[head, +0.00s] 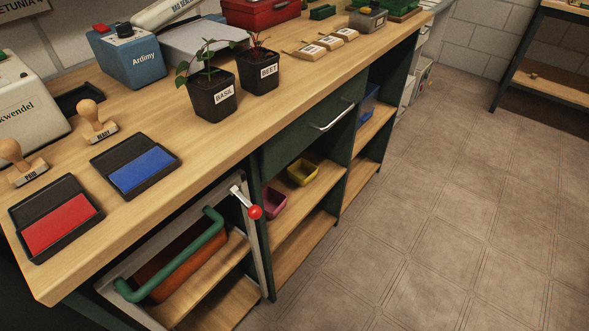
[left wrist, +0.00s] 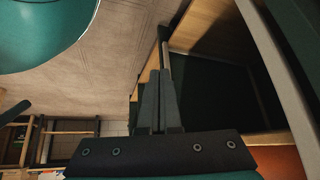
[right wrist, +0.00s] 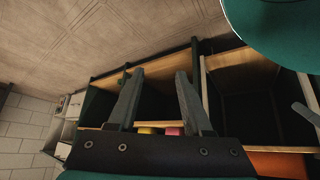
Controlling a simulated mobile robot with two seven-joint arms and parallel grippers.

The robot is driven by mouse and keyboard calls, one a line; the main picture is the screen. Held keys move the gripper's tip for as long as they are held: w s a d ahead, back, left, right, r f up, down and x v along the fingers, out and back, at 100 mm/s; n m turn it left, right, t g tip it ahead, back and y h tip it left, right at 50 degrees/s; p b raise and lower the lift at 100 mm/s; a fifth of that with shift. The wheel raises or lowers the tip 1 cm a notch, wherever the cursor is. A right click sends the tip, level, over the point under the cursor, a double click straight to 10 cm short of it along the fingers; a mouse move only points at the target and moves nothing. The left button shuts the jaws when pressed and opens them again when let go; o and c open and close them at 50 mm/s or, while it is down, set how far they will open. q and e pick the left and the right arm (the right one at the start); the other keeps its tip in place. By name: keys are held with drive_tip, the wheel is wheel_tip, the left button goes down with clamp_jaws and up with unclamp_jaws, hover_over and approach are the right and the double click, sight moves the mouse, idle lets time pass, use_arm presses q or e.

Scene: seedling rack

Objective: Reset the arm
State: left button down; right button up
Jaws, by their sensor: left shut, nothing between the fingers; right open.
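Neither gripper shows in the head view. In the left wrist view my left gripper (left wrist: 160,105) has its two fingers together with nothing between them. It points along the bench front, with a dark shelf opening to its right. In the right wrist view my right gripper (right wrist: 155,85) has its fingers spread apart and holds nothing. Behind its fingers are the open shelves under the bench, where a yellow bin (right wrist: 147,130) and a pink bin (right wrist: 173,131) show. Both grippers appear clear of the bench; exact distances cannot be told.
The wooden bench top (head: 290,115) carries two potted seedlings, basil (head: 211,96) and beet (head: 259,72), stamps and ink pads. A green handle (head: 170,262) and a red-knobbed lever (head: 254,212) stick out at the bench front. The tiled floor (head: 430,220) to the right is clear.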

use_arm(q)
drive_tip(key=s+a+f+g+y+p, duration=0.1)
drive_tip(key=s+a+g+p, duration=0.3)
drive_tip(key=s+a, duration=0.4)
drive_tip(key=s+y+p, duration=0.1)
drive_tip(key=s, duration=0.2)
drive_tip(key=shift+f+g+p, duration=0.4)
use_arm(e)
drive_tip(key=s+d+f+g+h, duration=0.1)
drive_tip(key=s+d+g, duration=0.3)
drive_tip(key=s+d, duration=0.4)
drive_tip(key=s+h, duration=0.1)
drive_tip(key=s, duration=0.2)
drive_tip(key=shift+f+g, duration=0.4)
use_arm(q)
drive_tip(key=shift+s, duration=0.1)
use_arm(e)
drive_tip(key=shift+s, duration=0.1)
